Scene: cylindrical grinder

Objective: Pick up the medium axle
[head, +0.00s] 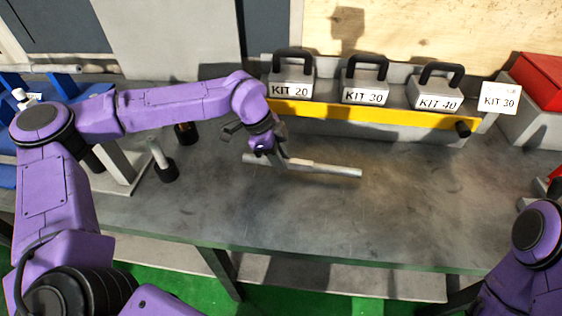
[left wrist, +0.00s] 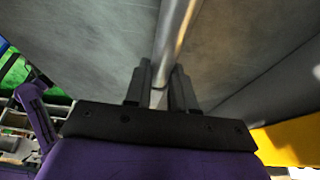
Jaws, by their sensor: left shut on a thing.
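A long silver metal axle (head: 335,170) lies roughly level over the grey table, stretching left to right in the head view. My left gripper (head: 282,161) is shut on it, left of the axle's middle. In the left wrist view the axle (left wrist: 174,38) runs up and away from between the two dark fingers (left wrist: 160,88). I cannot tell whether the axle still touches the table. My right arm shows at the lower right of the head view, but its gripper is not in view.
Three grey handled blocks, KIT 20 (head: 292,86), KIT 30 (head: 365,88) and KIT 40 (head: 436,92), stand behind a yellow rail (head: 375,114). A short rod in a black base (head: 166,172) stands at left. The table's front and right (head: 420,210) are clear.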

